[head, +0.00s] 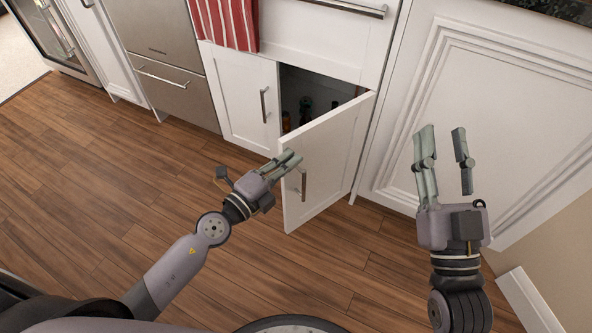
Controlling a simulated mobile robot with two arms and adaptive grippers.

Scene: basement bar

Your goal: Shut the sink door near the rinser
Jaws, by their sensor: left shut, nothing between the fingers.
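The white sink door (330,150) stands open in the head view. It is hinged on its right and swung out from the cabinet toward me, with a metal handle (302,183) near its free edge. The cabinet opening (305,92) behind it is dark, with a few bottle-like items inside. My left gripper (293,158) is shut and empty, in front of the door's free edge just above the handle; I cannot tell whether it touches the door. My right gripper (442,133) is open and empty, right of the door, in front of the white panel. I cannot make out the rinser.
The matching left cabinet door (240,100) is closed. A red striped towel (227,22) hangs above it. A steel appliance (165,60) stands farther left. A white panelled wall (500,110) borders the right side. The wooden floor (110,190) is clear.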

